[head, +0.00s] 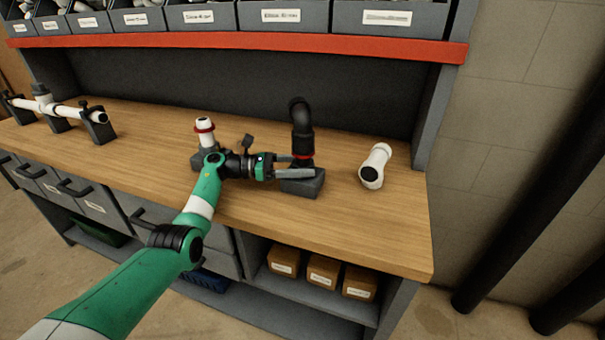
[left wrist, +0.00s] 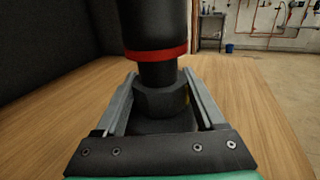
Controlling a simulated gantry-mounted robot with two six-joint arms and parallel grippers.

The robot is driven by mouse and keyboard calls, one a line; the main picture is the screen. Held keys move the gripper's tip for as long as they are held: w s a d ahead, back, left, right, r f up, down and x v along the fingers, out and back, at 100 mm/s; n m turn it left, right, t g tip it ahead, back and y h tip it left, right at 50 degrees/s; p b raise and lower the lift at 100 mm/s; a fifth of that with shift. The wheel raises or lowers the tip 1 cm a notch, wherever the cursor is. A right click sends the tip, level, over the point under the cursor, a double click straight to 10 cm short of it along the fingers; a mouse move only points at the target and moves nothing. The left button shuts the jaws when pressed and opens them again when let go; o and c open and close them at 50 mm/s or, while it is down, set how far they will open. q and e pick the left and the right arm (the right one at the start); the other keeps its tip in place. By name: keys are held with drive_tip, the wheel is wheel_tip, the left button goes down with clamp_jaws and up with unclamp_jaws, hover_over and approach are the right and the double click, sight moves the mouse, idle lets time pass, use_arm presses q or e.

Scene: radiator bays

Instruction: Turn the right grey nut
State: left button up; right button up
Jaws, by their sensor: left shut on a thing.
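A black elbow pipe (head: 301,115) with a red ring stands upright on a grey block (head: 303,188) on the workbench. In the left wrist view, a dark grey hex nut (left wrist: 161,98) sits below the red ring (left wrist: 156,53), between my two fingers. My left gripper (head: 300,166) reaches in from the left at the pipe's base; it also shows in the left wrist view (left wrist: 160,100), shut on the nut. The fingers largely hide the nut in the head view. My right gripper is not in view.
A white fitting (head: 204,134) with a red ring stands on another grey block, left of my gripper. A loose white fitting (head: 375,165) lies to the right. A white pipe (head: 60,108) rests on supports at the far left. The bench front (head: 350,235) is clear.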

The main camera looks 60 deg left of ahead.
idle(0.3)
use_arm(q)
drive_tip(key=o, duration=1.3)
drive_tip(key=shift+w, duration=0.1)
drive_tip(key=shift+o, duration=0.2)
drive_tip(key=shift+s+a, duration=0.1)
drive_tip(key=shift+s, duration=0.2)
drive_tip(key=p+v, duration=0.2)
drive_tip(key=v, duration=0.9)
